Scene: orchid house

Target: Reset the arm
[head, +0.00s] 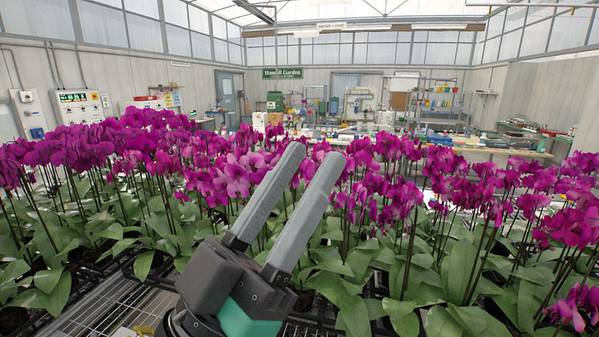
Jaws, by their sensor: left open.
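My left gripper (318,160) shows large in the lower middle of the head view. It has a black and teal body and two long grey fingers pointing up and to the right. The fingers are apart, with a narrow gap and nothing between them. The gripper stands in front of the purple orchids (232,178), and its fingertips overlap the blooms in the picture. I cannot tell whether they touch any flower. My right gripper is not in the view.
Dense potted orchids with broad green leaves (460,265) fill both sides. A metal mesh bench (95,312) shows bare at lower left. Black pot trays (40,325) stand under the plants. Far back are cluttered worktables, shelves (440,98) and a green sign (283,73).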

